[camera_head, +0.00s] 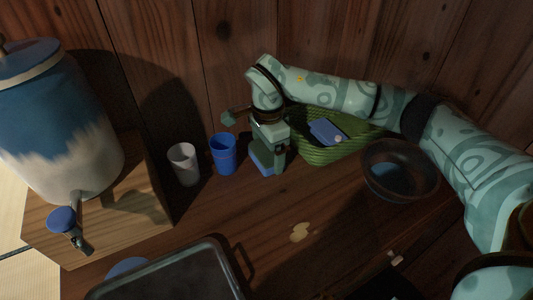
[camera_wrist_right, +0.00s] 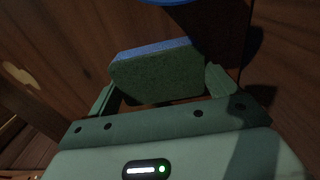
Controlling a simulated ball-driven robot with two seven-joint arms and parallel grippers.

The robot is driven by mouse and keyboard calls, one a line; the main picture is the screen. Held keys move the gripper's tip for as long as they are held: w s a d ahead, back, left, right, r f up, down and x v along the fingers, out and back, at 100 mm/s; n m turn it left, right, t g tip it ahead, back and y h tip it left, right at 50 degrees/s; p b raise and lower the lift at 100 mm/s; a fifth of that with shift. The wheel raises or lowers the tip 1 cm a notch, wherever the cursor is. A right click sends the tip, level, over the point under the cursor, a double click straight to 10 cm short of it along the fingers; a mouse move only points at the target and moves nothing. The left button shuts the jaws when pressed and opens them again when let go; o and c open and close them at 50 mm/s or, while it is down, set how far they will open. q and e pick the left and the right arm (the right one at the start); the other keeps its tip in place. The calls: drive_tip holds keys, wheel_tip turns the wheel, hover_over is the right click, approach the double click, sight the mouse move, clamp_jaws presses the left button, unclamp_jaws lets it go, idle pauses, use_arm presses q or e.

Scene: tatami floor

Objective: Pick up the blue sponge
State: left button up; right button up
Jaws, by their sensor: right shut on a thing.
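The blue sponge (camera_head: 260,161) is between the fingers of my right gripper (camera_head: 268,158), beside the blue cup. In the right wrist view the sponge (camera_wrist_right: 155,75) shows a blue edge and a dark green face, and the two fingers of my right gripper (camera_wrist_right: 163,84) press on its ends. The gripper is shut on it. I cannot tell whether the sponge still touches the table. My left gripper is not in view.
A blue cup (camera_head: 222,155) and a white cup (camera_head: 184,164) stand just left of the gripper. A green basket (camera_head: 318,155) holding a blue item (camera_head: 327,131) and a dark bowl (camera_head: 400,172) stand to the right. A dark tray (camera_head: 175,275) lies in front.

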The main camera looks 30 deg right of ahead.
sight(268, 150)
wheel_tip(268, 150, up, 4)
drive_tip(key=p, duration=0.3)
drive_tip(key=shift+s+r, duration=0.15)
drive_tip(key=shift+r, duration=0.1)
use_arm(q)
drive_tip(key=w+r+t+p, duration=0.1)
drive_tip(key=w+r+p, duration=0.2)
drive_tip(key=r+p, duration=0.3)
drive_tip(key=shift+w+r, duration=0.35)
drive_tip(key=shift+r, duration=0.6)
use_arm(e)
drive_tip(key=s+a+r, duration=0.3)
drive_tip(key=s+r, duration=0.5)
drive_tip(key=s, duration=0.5)
drive_tip(key=shift+a+r, duration=0.25)
drive_tip(key=shift+a, duration=0.15)
drive_tip(key=shift+s, duration=0.1)
